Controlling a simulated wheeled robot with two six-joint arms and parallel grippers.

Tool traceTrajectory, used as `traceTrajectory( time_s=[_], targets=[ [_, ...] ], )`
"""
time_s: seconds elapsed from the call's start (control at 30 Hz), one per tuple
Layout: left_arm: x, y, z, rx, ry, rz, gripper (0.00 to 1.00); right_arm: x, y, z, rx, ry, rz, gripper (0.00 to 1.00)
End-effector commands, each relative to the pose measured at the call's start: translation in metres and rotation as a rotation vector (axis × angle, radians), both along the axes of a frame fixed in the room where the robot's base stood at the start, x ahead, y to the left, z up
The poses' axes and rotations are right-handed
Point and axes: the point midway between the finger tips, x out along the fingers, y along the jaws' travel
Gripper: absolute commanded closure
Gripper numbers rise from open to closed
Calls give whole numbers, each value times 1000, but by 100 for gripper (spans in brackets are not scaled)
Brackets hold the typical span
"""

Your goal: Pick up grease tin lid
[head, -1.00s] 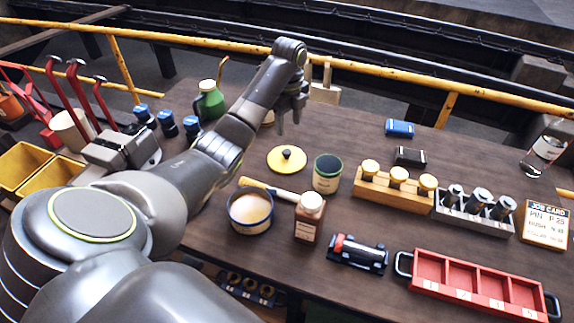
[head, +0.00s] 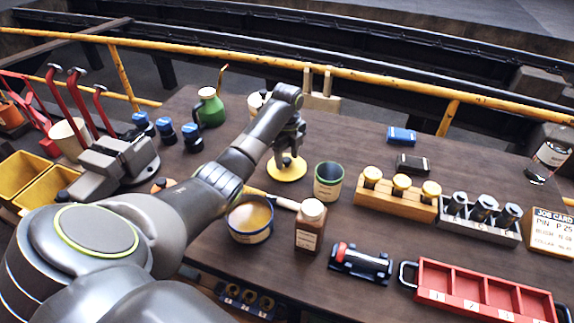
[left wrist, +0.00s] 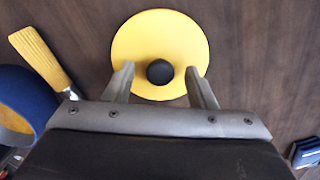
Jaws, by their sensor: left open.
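The grease tin lid (head: 288,172) is a flat yellow disc with a black knob, lying on the dark wooden table. In the left wrist view the lid (left wrist: 160,38) shows its round black knob (left wrist: 160,72) between the fingertips. My left gripper (head: 287,160) is open over the lid in the head view. In the left wrist view its two fingers (left wrist: 159,78) stand apart on either side of the knob, not closed on it. The fingers hide a little of the lid. My right gripper is not in view.
A green-rimmed tin (head: 328,181) stands right of the lid. A green oil can (head: 210,108) is behind left. A wooden rack (head: 396,199) is farther right.

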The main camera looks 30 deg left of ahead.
Motion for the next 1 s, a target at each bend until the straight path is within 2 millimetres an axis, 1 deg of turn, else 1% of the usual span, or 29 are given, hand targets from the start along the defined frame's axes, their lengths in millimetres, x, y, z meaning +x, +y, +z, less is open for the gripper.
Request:
traceTrajectory(
  time_s=[0.1, 0.47, 0.77, 0.87, 0.97, 1.0],
  targets=[
    [0, 0, 0, 0, 0, 0, 49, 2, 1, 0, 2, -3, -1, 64],
    [0, 0, 0, 0, 0, 0, 96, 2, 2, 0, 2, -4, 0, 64],
    [1, 0, 4, 1, -2, 0, 97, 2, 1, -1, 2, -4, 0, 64],
    [1, 1, 15, 0, -4, 0, 97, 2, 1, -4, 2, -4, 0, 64],
    [2, 1, 34, 2, -7, 0, 97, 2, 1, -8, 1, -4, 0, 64],
    [2, 1, 43, 2, -7, 0, 97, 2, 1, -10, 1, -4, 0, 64]
  ],
)
